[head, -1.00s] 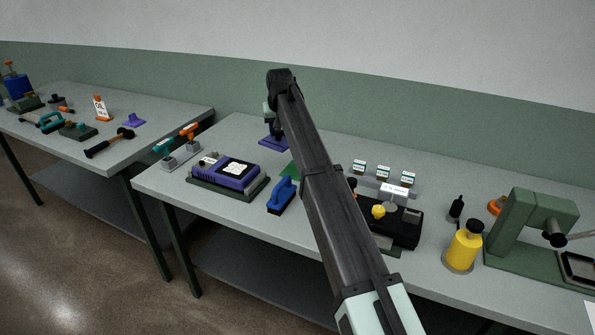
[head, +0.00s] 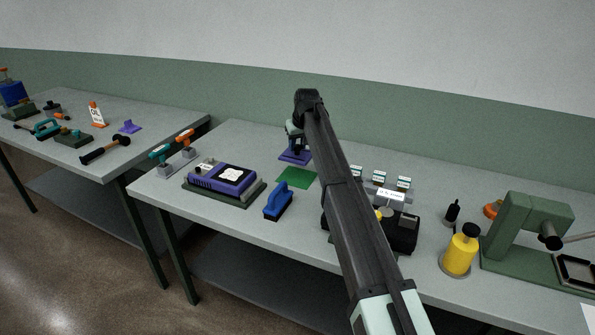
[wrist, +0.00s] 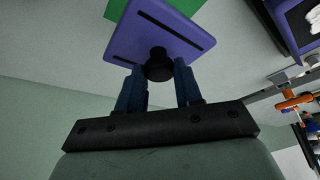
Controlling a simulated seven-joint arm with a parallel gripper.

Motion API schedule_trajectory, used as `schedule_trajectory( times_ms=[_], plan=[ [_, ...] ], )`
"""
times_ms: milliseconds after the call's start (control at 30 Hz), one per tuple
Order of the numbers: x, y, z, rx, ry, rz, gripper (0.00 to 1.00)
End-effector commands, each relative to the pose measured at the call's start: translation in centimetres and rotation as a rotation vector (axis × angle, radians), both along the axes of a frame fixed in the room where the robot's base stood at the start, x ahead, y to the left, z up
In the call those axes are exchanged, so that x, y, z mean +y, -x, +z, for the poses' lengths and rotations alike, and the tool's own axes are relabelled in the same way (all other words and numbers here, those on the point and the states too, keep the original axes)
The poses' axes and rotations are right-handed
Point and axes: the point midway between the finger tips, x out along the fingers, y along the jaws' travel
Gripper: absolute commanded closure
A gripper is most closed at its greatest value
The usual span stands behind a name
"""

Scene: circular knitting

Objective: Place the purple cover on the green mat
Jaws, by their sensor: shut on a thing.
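The purple cover (head: 294,158) is a flat plate with a black knob, and it shows large in the wrist view (wrist: 180,30) with two dark slots. My gripper (wrist: 158,72) has its blue fingers on either side of the knob, shut on it. In the head view my gripper (head: 293,143) is at the far side of the bench. The green mat (head: 297,178) lies flat and bare just in front of the cover. In the wrist view the cover partly hides the mat (wrist: 116,8). The cover's height above the bench is hard to tell.
A purple device (head: 222,178) and a blue-handled brush (head: 279,201) are left and front of the mat. A black machine (head: 402,231), yellow bottle (head: 460,250) and green press (head: 520,230) stand to the right. My arm crosses above the bench.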

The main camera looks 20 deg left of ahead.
Motion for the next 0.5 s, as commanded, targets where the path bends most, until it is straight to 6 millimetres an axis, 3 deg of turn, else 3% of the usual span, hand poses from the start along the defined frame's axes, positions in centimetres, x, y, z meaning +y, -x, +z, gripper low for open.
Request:
schedule_trajectory(
  times_ms=[200,500],
  plan=[
    [-0.1,0.1,-3.6,0.002,0.001,-0.001,1.0],
    [0.0,0.1,-6.2,0.001,0.0,-0.001,1.0]
  ],
)
